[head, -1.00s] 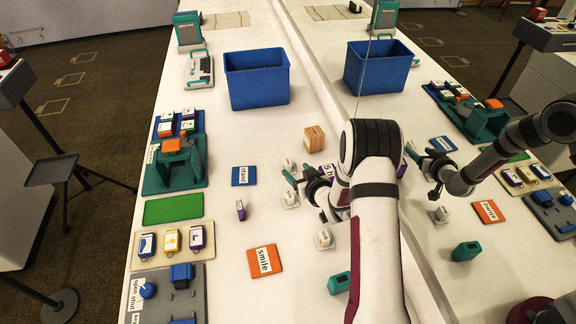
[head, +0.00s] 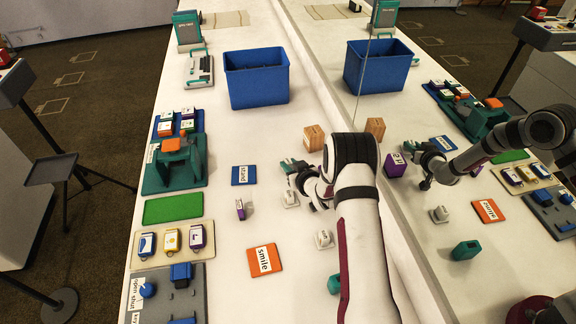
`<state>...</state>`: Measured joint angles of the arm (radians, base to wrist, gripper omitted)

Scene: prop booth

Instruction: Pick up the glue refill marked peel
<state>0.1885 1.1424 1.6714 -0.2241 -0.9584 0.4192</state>
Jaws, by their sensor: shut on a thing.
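My gripper (head: 292,167) is at the middle of the white counter, just below and left of the wooden block. I cannot tell which is marked peel.
A blue bin (head: 257,82), wooden block (head: 314,138), blue "stand" card (head: 244,176), purple-sided piece (head: 240,209) and orange "smile" card (head: 264,260) lie around. A teal fixture (head: 174,165) and trays line the left edge. A mirror reflects the scene at right. Free counter lies between the cards.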

